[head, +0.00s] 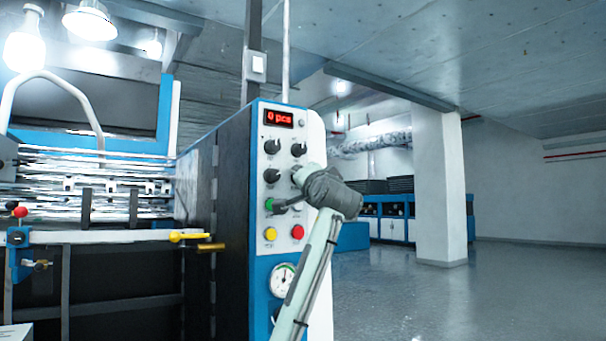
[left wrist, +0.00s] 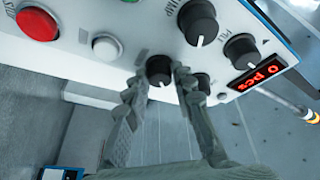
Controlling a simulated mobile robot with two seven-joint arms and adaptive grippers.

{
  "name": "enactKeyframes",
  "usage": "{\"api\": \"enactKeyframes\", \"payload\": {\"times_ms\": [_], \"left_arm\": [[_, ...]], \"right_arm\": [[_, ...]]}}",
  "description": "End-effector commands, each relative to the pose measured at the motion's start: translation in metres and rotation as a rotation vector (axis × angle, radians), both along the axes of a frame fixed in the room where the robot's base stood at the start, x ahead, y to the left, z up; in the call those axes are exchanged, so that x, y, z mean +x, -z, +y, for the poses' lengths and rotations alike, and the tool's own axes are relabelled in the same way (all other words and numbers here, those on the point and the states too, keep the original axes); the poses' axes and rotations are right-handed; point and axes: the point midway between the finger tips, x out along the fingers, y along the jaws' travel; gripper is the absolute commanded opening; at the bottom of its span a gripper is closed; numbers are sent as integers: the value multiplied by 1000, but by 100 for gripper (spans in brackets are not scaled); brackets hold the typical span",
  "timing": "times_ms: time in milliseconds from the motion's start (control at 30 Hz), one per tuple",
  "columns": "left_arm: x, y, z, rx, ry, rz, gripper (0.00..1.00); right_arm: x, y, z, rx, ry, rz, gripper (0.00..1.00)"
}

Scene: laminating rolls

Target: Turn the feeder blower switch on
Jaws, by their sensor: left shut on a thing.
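A blue and white control panel (head: 285,187) carries several black rotary knobs and coloured buttons. In the left wrist view, my left gripper (left wrist: 158,77) is shut on a black knob (left wrist: 158,69), with one finger on each side. This knob is the lower one in the right column. In the head view, my left gripper (head: 294,188) reaches the panel from the right and mostly hides that knob. The labels are too small to tell which knob is the feeder blower switch. My right gripper is in neither view.
A red display (head: 279,118) reads 0 pcs. A green button (head: 268,204), partly covered, a yellow button (head: 270,234) and a red button (head: 298,232) sit lower. A gauge (head: 283,280) is below. Rollers lie left; open floor (head: 430,290) lies right.

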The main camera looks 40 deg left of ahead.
Motion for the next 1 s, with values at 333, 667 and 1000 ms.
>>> {"api": "enactKeyframes", "payload": {"times_ms": [333, 667, 1000], "left_arm": [[-1, -2, 0, 94, 0, 227, 0], [-1, -2, 0, 133, 0, 324, 0], [-1, -2, 0, 139, -1, 336, 0]], "right_arm": [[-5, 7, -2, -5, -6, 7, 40], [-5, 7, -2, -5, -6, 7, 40], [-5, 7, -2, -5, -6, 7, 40]]}}
